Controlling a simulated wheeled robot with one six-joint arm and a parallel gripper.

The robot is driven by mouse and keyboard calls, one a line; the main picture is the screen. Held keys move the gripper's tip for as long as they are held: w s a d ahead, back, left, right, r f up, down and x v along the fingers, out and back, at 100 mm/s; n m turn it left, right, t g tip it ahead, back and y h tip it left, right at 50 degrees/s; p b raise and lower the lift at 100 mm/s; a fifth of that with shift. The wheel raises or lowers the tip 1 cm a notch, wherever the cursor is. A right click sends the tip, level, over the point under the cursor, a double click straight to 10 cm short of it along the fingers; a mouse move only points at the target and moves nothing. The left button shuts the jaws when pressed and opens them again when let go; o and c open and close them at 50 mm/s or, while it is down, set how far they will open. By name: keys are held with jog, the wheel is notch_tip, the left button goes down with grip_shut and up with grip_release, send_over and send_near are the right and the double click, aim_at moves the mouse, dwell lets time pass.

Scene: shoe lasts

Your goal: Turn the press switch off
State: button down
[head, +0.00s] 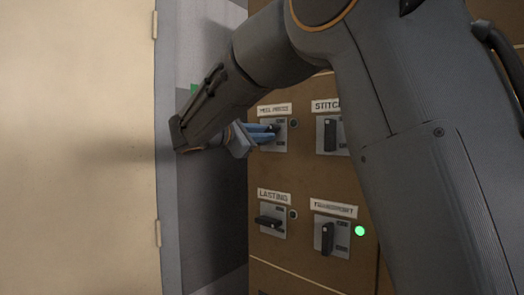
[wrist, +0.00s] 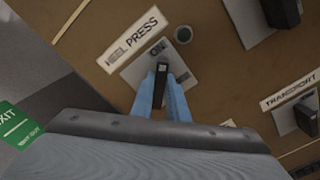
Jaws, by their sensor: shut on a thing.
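The press switch is a black rotary handle (wrist: 161,84) on a light plate (wrist: 137,75), under a label reading HEEL PRESS (wrist: 132,38). In the wrist view the handle points along the plate's ON mark. In the head view the plate (head: 282,146) is at the upper left of the cabinet, partly hidden by my gripper. My gripper (wrist: 162,92) has its two blue fingers on either side of the handle and is shut on it. The fingers also show in the head view (head: 263,133). The round lamp (wrist: 183,35) beside the label is dark.
The brown cabinet carries other switches: STITCH (head: 330,135), LASTING (head: 270,221) and TRANSPORT (head: 327,237). A green lamp (head: 360,231) glows beside TRANSPORT. A pale door (head: 80,150) stands at the left. A green exit sign (wrist: 17,128) shows in the wrist view.

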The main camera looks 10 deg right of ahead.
jog(key=m+b, duration=0.2)
jog(key=b, duration=0.2)
jog(key=m+b, duration=0.3)
jog(key=b, duration=0.2)
jog(key=f+m+b, duration=0.1)
jog(key=m+b, duration=0.2)
jog(key=b, duration=0.1)
jog(key=shift+s+r+m+b, duration=0.1)
jog(key=shift+r+m+b, duration=0.05)
jog(key=shift+m+b, duration=0.25)
jog(key=c, duration=1.7)
grip_release()
jog(key=shift+a, duration=0.1)
jog(key=v, duration=0.7)
jog(key=shift+s+a, duration=0.25)
